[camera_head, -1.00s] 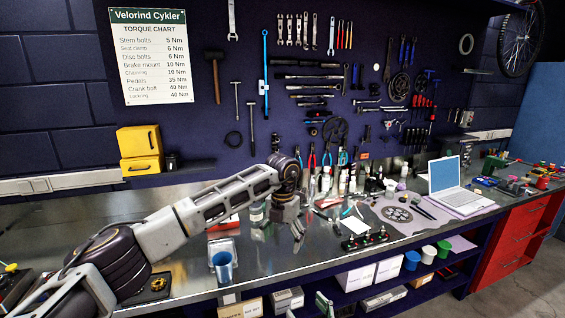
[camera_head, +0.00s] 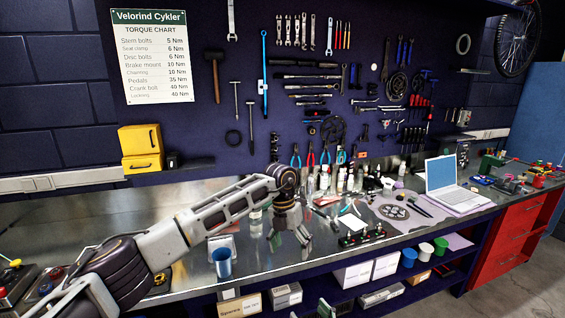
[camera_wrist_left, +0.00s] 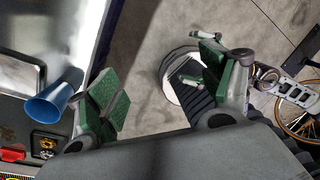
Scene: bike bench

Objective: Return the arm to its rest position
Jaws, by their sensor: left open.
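My left arm (camera_head: 205,222) comes in from the left in the head view and reaches over the bench. Its gripper (camera_head: 290,241) points down, open, above the steel bench top near its front edge. In the left wrist view the two green-padded fingers (camera_wrist_left: 160,88) stand wide apart with nothing between them. Below them I see the concrete floor and part of my own base. My right gripper is in neither view.
A blue cup (camera_head: 222,262) stands on the bench left of the gripper; it also shows in the left wrist view (camera_wrist_left: 55,100). A black rack of small parts (camera_head: 362,237) lies to the right. Bottles (camera_head: 340,180) and a laptop (camera_head: 450,182) stand farther right.

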